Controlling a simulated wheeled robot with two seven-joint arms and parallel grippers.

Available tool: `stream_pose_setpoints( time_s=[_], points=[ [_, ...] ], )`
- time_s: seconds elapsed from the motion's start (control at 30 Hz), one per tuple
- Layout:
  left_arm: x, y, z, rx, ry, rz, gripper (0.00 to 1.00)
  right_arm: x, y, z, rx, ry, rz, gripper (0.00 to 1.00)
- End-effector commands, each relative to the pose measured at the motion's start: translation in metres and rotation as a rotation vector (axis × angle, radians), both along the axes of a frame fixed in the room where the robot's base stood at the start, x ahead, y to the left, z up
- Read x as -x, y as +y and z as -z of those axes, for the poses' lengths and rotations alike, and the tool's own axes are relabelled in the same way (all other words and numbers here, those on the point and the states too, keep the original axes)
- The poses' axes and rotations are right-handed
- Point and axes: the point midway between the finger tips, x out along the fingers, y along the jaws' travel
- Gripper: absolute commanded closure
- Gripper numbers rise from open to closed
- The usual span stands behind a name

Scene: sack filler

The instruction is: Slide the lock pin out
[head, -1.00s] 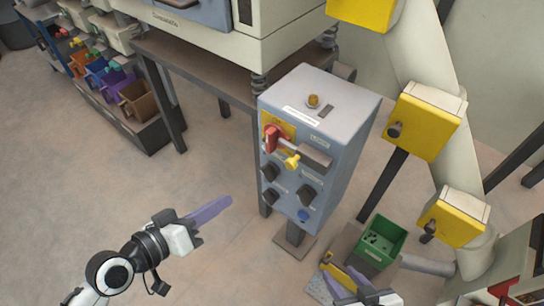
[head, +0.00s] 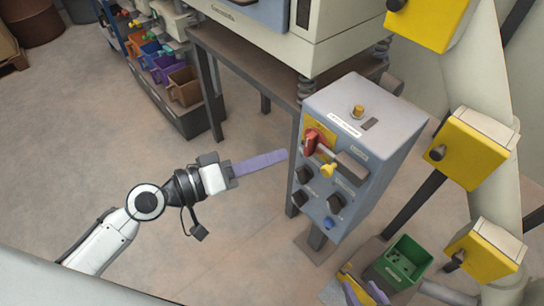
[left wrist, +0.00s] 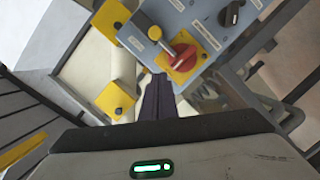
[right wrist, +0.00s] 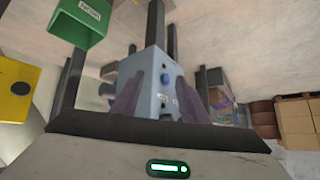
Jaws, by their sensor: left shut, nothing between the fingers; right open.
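A blue-grey control box (head: 355,130) stands on a post, with a red rotary handle (head: 313,141) on a yellow plate. A yellow-knobbed pin (head: 328,170), apparently the lock pin, sticks out just below the handle beside a grey block (head: 350,166). My left gripper (head: 286,155) is shut and empty, its purple fingers pointing at the panel's left edge, apart from the pin. My right gripper (right wrist: 157,102) is open and low, facing the box (right wrist: 150,66) from a distance.
A green bin (head: 405,262) stands below and right of the box, near my right gripper. Yellow boxes (head: 467,148) on a pale pipe rise at the right. A bench (head: 232,57) stands behind. Shelves with coloured bins are at the far left. The floor left of the box is clear.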

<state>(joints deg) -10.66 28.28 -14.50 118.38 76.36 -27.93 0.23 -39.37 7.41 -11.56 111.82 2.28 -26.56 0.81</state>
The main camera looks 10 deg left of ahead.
Motion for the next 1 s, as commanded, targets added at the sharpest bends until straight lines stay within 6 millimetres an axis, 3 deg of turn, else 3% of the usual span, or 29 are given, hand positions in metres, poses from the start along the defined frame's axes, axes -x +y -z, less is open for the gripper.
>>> stream_pose_setpoints(
  time_s=[0.3,0.6,1.0],
  points=[
    [-0.047,-0.051,0.007,0.002,-0.001,0.000,1.00,0.003,-0.005,-0.007,0.004,0.010,0.008,0.60],
    [-0.030,-0.073,0.034,-0.001,0.003,0.000,1.00,0.006,-0.007,-0.002,0.008,0.020,0.009,0.60],
    [-0.028,-0.075,0.036,-0.001,0.000,0.000,1.00,0.004,-0.007,-0.005,0.006,0.013,0.008,0.60]
  ],
)
